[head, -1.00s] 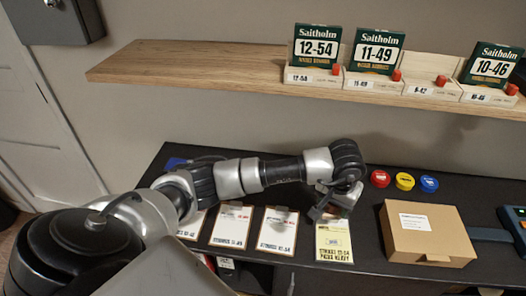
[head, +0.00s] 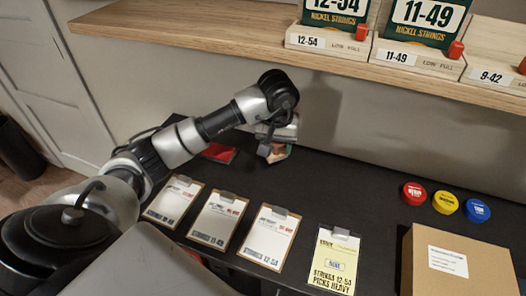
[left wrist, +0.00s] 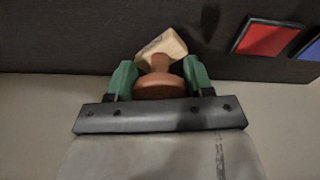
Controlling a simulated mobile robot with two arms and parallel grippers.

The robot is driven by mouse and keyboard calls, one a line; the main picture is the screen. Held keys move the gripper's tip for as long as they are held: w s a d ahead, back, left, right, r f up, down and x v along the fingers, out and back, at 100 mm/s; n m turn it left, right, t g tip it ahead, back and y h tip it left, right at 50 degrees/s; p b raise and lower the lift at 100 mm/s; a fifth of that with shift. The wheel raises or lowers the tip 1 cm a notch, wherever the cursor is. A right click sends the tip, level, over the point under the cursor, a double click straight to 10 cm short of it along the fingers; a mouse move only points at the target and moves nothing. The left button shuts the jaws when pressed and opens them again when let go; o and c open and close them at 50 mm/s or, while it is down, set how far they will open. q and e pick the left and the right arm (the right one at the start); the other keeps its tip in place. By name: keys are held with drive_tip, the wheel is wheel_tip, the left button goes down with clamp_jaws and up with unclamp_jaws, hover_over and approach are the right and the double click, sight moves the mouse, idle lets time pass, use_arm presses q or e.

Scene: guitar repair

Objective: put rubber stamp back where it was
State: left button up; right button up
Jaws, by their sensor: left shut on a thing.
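The rubber stamp, with a brown rounded handle and a pale wooden block, is between the green fingertips of my left gripper (left wrist: 158,82) in the left wrist view. My left gripper is shut on the stamp (left wrist: 160,62). In the head view, my left gripper (head: 274,146) is over the back of the dark bench, right of a red pad (head: 218,153), and the stamp (head: 277,154) shows partly under it. The red pad (left wrist: 268,39) also shows at the upper right of the wrist view, beside a blue pad (left wrist: 311,46). My right gripper is out of view.
Clipboards (head: 217,219) and a yellow card (head: 334,262) lie along the bench's front. Red, yellow (head: 445,203) and blue round tins sit to the right, behind a cardboard box (head: 462,262). A wooden shelf (head: 215,30) with string packs overhangs the back. Bare bench lies right of my gripper.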

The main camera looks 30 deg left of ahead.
use_arm(q)
drive_tip(key=a+f, duration=0.1)
drive_tip(key=a, duration=0.1)
drive_tip(key=w+a+f, duration=0.1)
drive_tip(key=a+f, duration=0.1)
drive_tip(key=shift+w+a+p, duration=0.1)
drive_tip(key=shift+a+p, duration=0.1)
drive_tip(key=shift+p, duration=0.15)
wheel_tip(320, 180, down, 3)
drive_tip(key=shift+f+p, duration=0.1)
drive_tip(key=shift+p, duration=0.4)
drive_tip(key=shift+f, duration=0.3)
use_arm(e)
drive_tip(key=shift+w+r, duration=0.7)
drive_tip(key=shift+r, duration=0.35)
use_arm(q)
drive_tip(key=shift+f, duration=0.2)
drive_tip(key=o, duration=0.8)
drive_tip(key=shift+c, duration=0.2)
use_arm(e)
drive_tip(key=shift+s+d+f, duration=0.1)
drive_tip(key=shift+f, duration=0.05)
